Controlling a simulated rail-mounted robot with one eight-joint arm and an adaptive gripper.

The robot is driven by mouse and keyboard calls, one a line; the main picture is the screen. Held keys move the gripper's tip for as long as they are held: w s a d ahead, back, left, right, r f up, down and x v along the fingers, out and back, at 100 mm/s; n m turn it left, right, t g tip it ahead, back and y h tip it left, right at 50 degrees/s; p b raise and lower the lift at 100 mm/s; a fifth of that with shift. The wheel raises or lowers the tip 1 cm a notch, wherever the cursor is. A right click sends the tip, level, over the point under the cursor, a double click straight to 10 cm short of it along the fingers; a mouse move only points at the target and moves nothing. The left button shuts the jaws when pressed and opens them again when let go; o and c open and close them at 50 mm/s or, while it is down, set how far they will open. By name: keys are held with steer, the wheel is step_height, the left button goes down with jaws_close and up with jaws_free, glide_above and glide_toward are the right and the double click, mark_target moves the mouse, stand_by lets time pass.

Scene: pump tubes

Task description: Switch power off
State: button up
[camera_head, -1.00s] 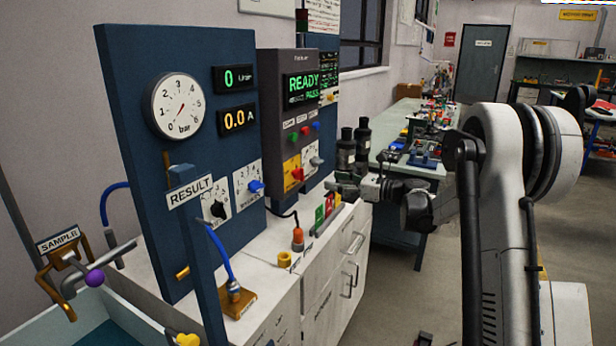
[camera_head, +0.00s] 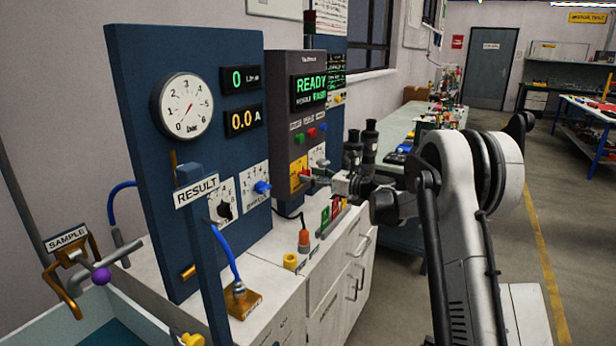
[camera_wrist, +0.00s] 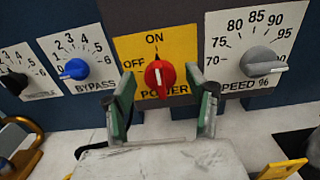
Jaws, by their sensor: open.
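The red POWER knob (camera_wrist: 158,75) sits on a yellow plate marked OFF at the left and ON at the top. Its grip looks upright, in line with ON. My gripper (camera_wrist: 163,105) is open in front of the knob, with one green-padded finger on each side. Neither finger visibly touches the knob. In the head view my gripper (camera_head: 326,179) is at the yellow power plate (camera_head: 297,166), where the knob is small and partly hidden. The tester display (camera_head: 310,88) above is lit and reads READY.
The blue BYPASS knob (camera_wrist: 75,69) is left of the power plate, and the grey SPEED knob (camera_wrist: 262,62) is close on the right. An orange-topped plug (camera_head: 304,236) and a yellow ring (camera_head: 290,261) are on the white counter.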

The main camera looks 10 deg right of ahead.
steer(key=shift+x, duration=0.8)
steer(key=shift+c, duration=0.4)
steer(key=c, duration=1)
steer(key=shift+c, duration=0.2)
